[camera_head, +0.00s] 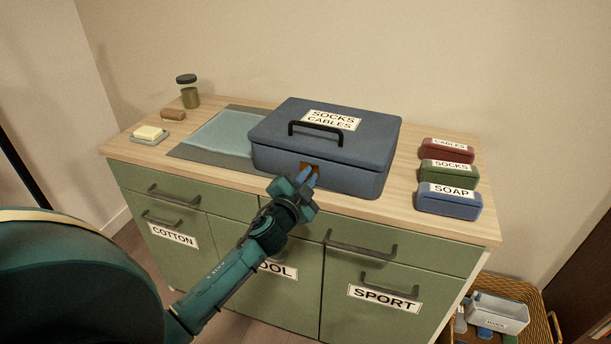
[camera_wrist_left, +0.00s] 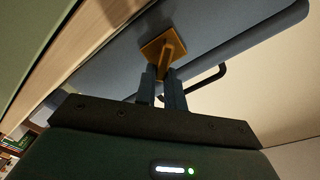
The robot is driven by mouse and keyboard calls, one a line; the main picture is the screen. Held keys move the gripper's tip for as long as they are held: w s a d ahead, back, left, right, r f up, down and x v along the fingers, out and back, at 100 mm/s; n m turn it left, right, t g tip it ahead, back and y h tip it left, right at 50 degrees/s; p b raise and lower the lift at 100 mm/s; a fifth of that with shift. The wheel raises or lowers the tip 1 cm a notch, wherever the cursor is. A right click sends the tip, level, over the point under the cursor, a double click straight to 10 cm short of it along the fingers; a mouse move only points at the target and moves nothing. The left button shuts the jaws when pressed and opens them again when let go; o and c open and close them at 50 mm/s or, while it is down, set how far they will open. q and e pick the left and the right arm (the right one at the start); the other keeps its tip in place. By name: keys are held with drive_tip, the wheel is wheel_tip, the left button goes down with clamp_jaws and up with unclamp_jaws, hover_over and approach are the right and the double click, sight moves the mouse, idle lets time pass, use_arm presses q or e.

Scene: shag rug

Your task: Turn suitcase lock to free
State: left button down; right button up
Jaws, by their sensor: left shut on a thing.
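The blue suitcase (camera_head: 345,158) stands closed on the wooden counter, with a black handle and a label reading SOCKS CABLES on its lid. Its lock has an orange-brown plate (camera_head: 308,168) on the front face, partly hidden by my gripper in the head view. In the left wrist view the lock plate (camera_wrist_left: 155,50) carries a raised orange knob (camera_wrist_left: 171,54). My left gripper (camera_head: 311,179) is at the front of the suitcase, and its two fingers (camera_wrist_left: 162,84) are shut on the lock knob. My right gripper is not in view.
Red, green and blue labelled boxes (camera_head: 449,203) stand at the right of the counter. A sink (camera_head: 215,135), a butter-like block on a dish (camera_head: 148,134), a brown block and a jar (camera_head: 188,92) are at the left. A wicker basket (camera_head: 540,325) is at lower right.

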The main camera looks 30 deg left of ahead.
use_arm(q)
drive_tip(key=m, duration=0.4)
drive_tip(key=shift+d+f+m, duration=0.2)
drive_tip(key=shift+f+m, duration=0.3)
drive_tip(key=shift+m, duration=0.75)
drive_tip(key=shift+f+m, duration=0.15)
drive_tip(key=shift+m, duration=0.8)
drive_tip(key=c, duration=1.5)
unclamp_jaws()
